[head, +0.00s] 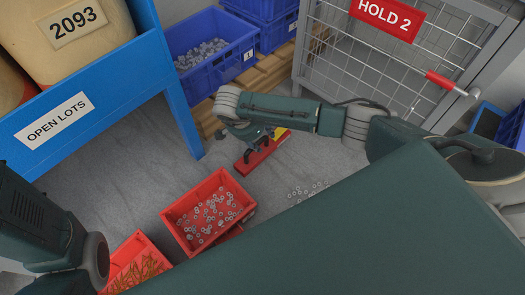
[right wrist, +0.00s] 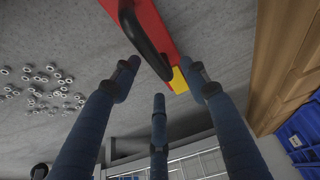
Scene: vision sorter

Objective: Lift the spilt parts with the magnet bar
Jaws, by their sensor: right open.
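The magnet bar (head: 254,158) is a red bar with a black handle and a yellow end, lying on the grey floor. It also shows in the right wrist view (right wrist: 154,12), with its black handle (right wrist: 147,42) between the fingertips. My right gripper (head: 252,133) is open just above the bar, its three fingers (right wrist: 160,78) spread and not closed on the handle. The spilt parts (head: 307,192), small grey metal rings or nuts, lie scattered on the floor right of the bar; they also show in the right wrist view (right wrist: 42,84). My left gripper is not visible.
A red bin (head: 167,219) of similar parts stands left of the spill, partly over another red bin. A second red bin (head: 112,287) holds orange pieces. A blue crate (head: 213,80) sits on a wooden pallet (head: 270,75). A mesh cage (head: 345,55) stands behind.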

